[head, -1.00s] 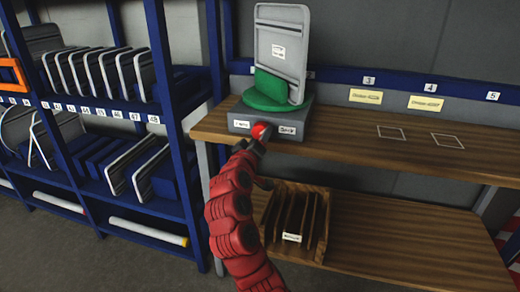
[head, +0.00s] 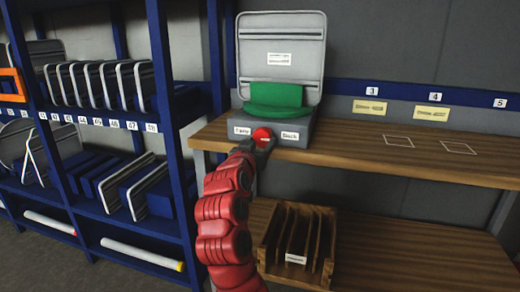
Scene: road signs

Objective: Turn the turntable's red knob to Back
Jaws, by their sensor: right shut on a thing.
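The turntable's grey base (head: 306,133) stands on the left end of the wooden bench. A green holder (head: 274,104) on top carries a grey sign (head: 304,50), seen broadside with a small white label. The red knob (head: 262,135) is on the base's front, between a left label (head: 242,130), which seems to read Face, and a right label, Back (head: 290,136). My right gripper (head: 260,142) is shut on the red knob and hides its lower part; the knob's pointing direction cannot be told. My left gripper is not in view.
A blue rack (head: 170,100) with several upright signs stands at left. A wooden slotted box (head: 268,262) sits on the lower shelf. The bench top (head: 370,140) is clear to the right, with white outlined squares and yellow cards behind.

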